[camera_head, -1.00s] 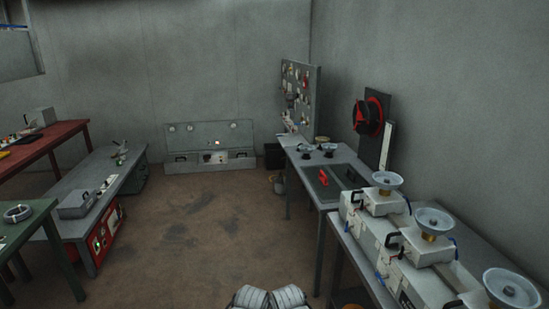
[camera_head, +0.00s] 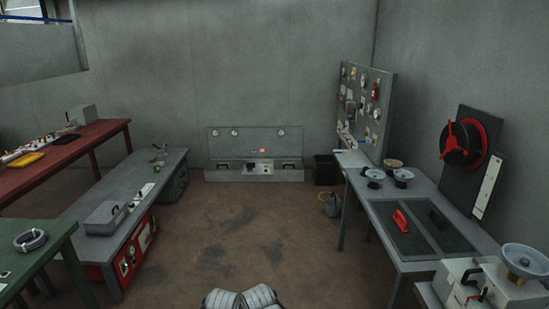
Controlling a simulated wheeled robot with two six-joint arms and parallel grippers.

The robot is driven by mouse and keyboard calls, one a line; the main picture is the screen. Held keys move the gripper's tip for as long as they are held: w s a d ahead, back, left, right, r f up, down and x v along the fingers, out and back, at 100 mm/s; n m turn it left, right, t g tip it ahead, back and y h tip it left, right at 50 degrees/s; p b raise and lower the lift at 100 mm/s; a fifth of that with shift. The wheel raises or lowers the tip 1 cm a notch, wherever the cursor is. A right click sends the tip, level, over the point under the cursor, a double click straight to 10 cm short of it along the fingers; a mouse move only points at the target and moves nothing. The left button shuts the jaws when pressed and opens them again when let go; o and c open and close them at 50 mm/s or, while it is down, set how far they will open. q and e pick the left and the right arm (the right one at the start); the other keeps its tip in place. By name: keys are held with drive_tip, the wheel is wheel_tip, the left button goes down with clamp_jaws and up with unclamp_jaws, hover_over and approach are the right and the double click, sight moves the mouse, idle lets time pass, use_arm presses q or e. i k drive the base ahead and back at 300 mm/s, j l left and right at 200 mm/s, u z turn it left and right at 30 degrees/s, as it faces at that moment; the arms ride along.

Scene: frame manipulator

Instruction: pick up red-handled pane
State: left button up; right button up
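The red-handled pane (camera_head: 389,232) lies flat on the grey table at the right. It is a dark panel, and its red handle (camera_head: 400,220) stands up from it. A second dark pane with a black handle (camera_head: 446,227) lies right beside it. In the head view only two pale, rounded parts of mine show at the bottom middle, well left of and nearer than the pane. I cannot make out either gripper's fingers.
The grey table (camera_head: 412,188) also holds several small bowls near its back. A white machine with a bowl (camera_head: 459,285) stands at the near right. A grey bench (camera_head: 120,190) and a green table (camera_head: 40,245) stand left. The brown floor (camera_head: 240,230) between is clear.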

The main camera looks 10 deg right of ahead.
sight(409, 239)
drive_tip(key=i+z, duration=0.35)
drive_tip(key=i+j+z, duration=0.5)
drive_tip(key=z, duration=0.3)
drive_tip(key=i+j+z, duration=0.25)
drive_tip(key=z, duration=0.2)
drive_tip(key=i+j+z, duration=0.2)
drive_tip(key=z, duration=0.2)
drive_tip(key=i+j+z, duration=0.15)
drive_tip(key=j+z, duration=0.3)
drive_tip(key=i+j+z, duration=0.1)
drive_tip(key=j+z, duration=0.55)
drive_tip(key=j, duration=0.25)
drive_tip(key=i, duration=0.45)
